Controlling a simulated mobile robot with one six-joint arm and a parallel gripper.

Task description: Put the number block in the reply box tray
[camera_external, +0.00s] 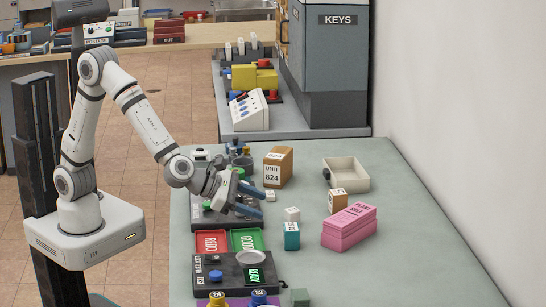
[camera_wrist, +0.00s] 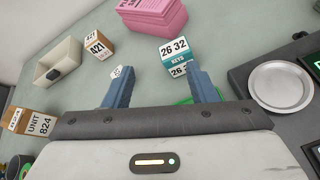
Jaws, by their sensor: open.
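A small white block (camera_wrist: 122,72) with a dark number on it lies on the grey-green table; in the wrist view it is just beyond the left fingertip. In the external view a small white block (camera_external: 270,195) lies beside the fingertips. A cream open-topped tray (camera_external: 346,174) stands farther back on the table. It also shows in the wrist view (camera_wrist: 72,52), with a dark piece at its side. No "reply box" wording is readable. My gripper (camera_external: 258,201) is open and empty, low over the table; its two blue fingers (camera_wrist: 160,88) are apart.
A brown UNIT 824 box (camera_external: 278,167) stands behind my gripper. A teal-and-white KEYS box (camera_external: 291,236), a small brown 421 box (camera_external: 337,202) and a pink stack (camera_external: 349,226) stand to the right. Red (camera_external: 212,241) and green (camera_external: 247,239) trays lie in front.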

